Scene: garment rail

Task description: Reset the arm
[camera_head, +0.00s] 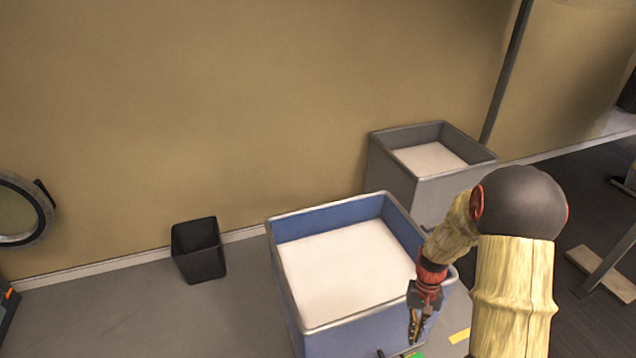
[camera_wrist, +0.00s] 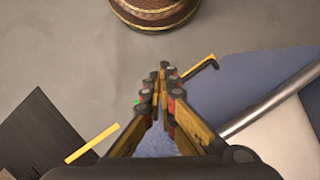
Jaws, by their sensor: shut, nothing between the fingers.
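My arm, with a bamboo-like skin, comes in at the right of the head view and bends down toward the blue bin. My gripper (camera_head: 414,328) hangs pointing down at the right front corner of that bin, in front of its outer wall from this view. In the wrist view the gripper fingers (camera_wrist: 163,75) meet at their tips, shut with nothing between them. A blue bin wall lies just right of them there. I cannot tell whether the gripper touches the bin.
A small black bin (camera_head: 199,252) stands to the left.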

